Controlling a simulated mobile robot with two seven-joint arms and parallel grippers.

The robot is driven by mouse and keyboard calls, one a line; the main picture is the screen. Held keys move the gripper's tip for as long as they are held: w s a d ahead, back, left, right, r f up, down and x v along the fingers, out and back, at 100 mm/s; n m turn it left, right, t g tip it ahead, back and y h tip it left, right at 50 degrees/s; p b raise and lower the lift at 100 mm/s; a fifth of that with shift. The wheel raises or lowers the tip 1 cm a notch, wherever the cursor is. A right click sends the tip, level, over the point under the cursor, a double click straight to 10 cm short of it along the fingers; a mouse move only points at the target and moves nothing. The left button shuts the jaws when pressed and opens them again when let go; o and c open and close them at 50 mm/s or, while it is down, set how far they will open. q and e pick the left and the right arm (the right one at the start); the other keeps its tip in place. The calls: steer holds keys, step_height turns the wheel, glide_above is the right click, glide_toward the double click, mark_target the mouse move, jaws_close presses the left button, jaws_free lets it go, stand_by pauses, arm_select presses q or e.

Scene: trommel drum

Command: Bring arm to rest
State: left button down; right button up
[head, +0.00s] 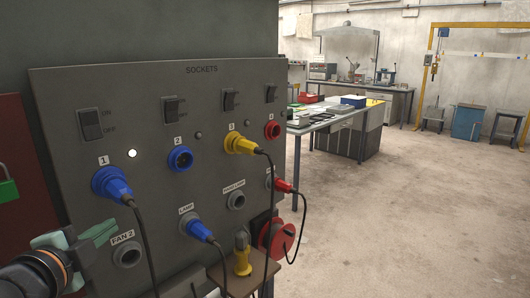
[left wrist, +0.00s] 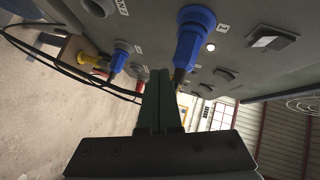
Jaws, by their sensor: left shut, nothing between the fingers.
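My left gripper (head: 104,232) is at the lower left of the head view, in front of the grey sockets panel (head: 75,88), near the FAN 2 socket (head: 127,254) and below the blue plug in socket 1 (head: 112,184). In the left wrist view its two dark fingers (left wrist: 160,92) are together with nothing between them. The large blue plug (left wrist: 194,35) appears just beyond the fingertips there; I cannot tell whether they touch it. My right gripper is in neither view.
A yellow plug (head: 240,144) is in socket 3, and a blue plug (head: 198,230) is in the LAMP socket. Cables hang before the panel. A small brown shelf (head: 216,276) juts out below. A worktable (head: 323,124) stands behind; open floor (head: 410,220) lies to the right.

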arm_select(q)
step_height(320, 180, down, 12)
steer(key=s+d+n+g, duration=0.2)
steer(key=n+g, duration=0.1)
steer(key=s+d+f+n+g, duration=0.3)
steer(key=s+f+n+g, duration=0.15)
steer(key=s+f, duration=0.7)
steer(key=s+d+f+n+g, duration=0.2)
steer(key=s+f+n+g, duration=0.25)
steer(key=s+f, duration=0.65)
steer(key=w+d+f+t+h+p, duration=0.3)
steer(key=w+d+f+t+p, duration=0.1)
steer(key=w+f+t, duration=0.2)
steer(key=shift+d+f+p, duration=0.3)
steer(key=shift+d+f, duration=0.05)
steer(key=shift+f, duration=0.05)
